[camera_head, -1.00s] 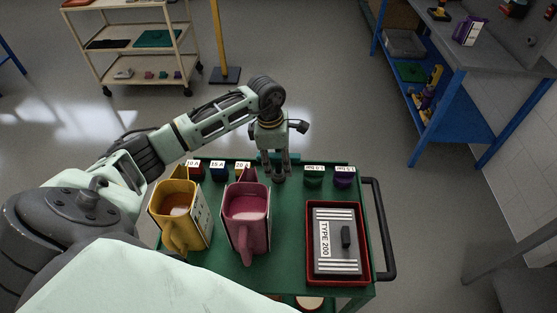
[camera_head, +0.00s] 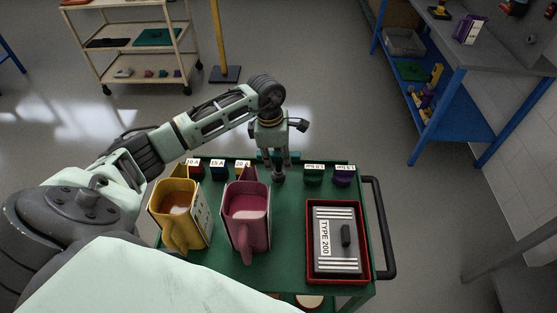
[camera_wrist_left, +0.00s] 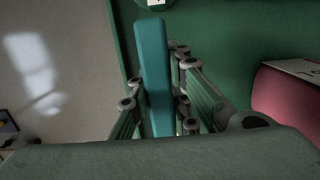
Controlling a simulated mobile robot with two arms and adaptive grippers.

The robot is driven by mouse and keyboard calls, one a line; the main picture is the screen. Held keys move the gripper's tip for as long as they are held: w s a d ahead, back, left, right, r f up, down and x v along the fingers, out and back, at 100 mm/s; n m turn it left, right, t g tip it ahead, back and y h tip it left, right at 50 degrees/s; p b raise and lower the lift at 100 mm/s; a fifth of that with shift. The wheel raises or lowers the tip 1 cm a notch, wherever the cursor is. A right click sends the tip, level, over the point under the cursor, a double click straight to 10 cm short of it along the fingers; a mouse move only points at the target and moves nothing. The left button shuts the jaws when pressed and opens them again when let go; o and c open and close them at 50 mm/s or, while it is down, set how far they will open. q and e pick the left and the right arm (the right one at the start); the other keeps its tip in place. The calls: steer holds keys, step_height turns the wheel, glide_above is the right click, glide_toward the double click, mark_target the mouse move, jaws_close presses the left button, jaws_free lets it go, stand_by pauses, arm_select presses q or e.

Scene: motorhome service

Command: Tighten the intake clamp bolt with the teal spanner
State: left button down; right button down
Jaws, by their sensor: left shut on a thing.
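My left gripper (camera_head: 277,172) points down over the far edge of the green cart, between two groups of small labelled bins. In the left wrist view its fingers (camera_wrist_left: 159,88) are shut on the teal spanner (camera_wrist_left: 153,60), which shows as a long flat bar between them. The spanner's jaw end is not visible there. In the head view a teal strip shows behind the fingers; I cannot tell whether it is the spanner or part of the cart. I cannot make out the intake clamp bolt. My right gripper is not in view.
On the green cart (camera_head: 290,215) stand a yellow jug (camera_head: 197,218), a pink jug (camera_head: 247,232) and a red tray (camera_head: 367,270) holding a grey TYPE 200 case (camera_head: 325,256). A dark handle (camera_head: 384,235) is at right. A blue bench (camera_head: 428,135) and beige shelf cart (camera_head: 127,50) stand beyond.

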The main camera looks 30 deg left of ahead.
mark_target(279, 153)
arm_select(q)
steer(key=shift+r, duration=0.1)
step_height(279, 153, up, 4)
steer(key=shift+w+b, duration=0.1)
steer(key=shift+b, duration=1.15)
steer(key=d+r+b, duration=0.3)
steer(key=d+r, duration=0.4)
steer(key=d, duration=0.4)
steer(key=shift+d, duration=0.35)
steer(key=c, duration=2.2)
jaws_free()
jaws_close()
